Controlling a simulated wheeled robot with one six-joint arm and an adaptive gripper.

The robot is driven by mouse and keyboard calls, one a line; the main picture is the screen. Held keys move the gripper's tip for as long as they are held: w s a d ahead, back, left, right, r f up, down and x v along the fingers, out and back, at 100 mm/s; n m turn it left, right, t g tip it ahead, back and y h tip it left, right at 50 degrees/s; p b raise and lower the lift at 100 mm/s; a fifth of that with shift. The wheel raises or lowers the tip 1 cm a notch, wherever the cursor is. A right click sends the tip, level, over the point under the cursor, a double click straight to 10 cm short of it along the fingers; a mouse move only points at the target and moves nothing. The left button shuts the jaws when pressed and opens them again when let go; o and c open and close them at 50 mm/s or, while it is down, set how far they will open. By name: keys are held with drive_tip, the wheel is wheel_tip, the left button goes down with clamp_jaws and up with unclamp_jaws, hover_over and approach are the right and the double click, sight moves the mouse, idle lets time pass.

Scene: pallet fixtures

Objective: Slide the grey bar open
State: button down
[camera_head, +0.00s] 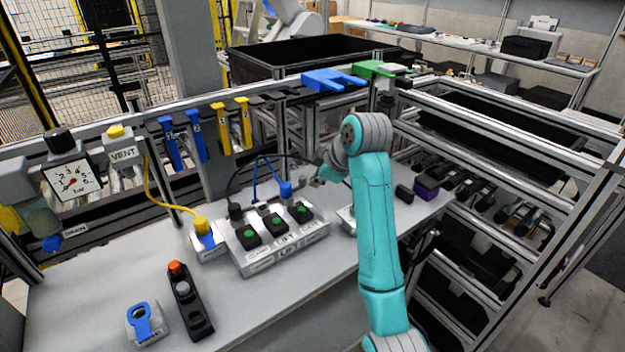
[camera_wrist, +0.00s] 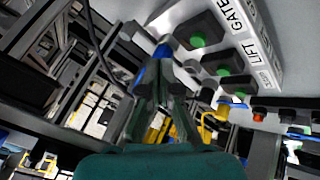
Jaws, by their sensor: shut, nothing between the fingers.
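My gripper (camera_head: 318,180) is at the end of my teal arm, above the back of the bench near the blue plug (camera_head: 285,189). In the wrist view my gripper (camera_wrist: 163,62) has its dark fingers together, with nothing between them. The blue plug (camera_wrist: 163,50) appears just beyond the fingertips there; I cannot tell whether they touch. I cannot surely pick out the grey bar. A small grey fixture (camera_head: 346,214) on the bench, right of the button box, is partly hidden by my arm. A grey metal edge (camera_wrist: 172,14) shows at the top of the wrist view.
The button box (camera_head: 285,251) with several green buttons stands on the bench (camera_head: 110,275). A yellow-cabled plug (camera_head: 204,232), a red-button pendant (camera_head: 188,300) and a blue-topped block (camera_head: 144,324) stand left. Blue and black cables hang near my gripper.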

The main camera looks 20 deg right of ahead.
drive_tip(key=x, duration=0.9)
drive_tip(key=shift+w+d+r, duration=0.1)
drive_tip(key=shift+w+d, duration=0.15)
drive_tip(key=shift+w, duration=0.3)
drive_tip(key=shift+w+d, duration=0.2)
drive_tip(key=shift+w, duration=0.35)
drive_tip(key=shift+w+d, duration=0.2)
drive_tip(key=shift+w, duration=0.5)
drive_tip(key=shift+w+d, duration=0.2)
drive_tip(key=shift+d, duration=0.4)
drive_tip(key=shift+w+d, duration=0.2)
drive_tip(key=shift+d, duration=0.4)
drive_tip(key=shift+a, duration=0.1)
drive_tip(key=shift+s, duration=0.1)
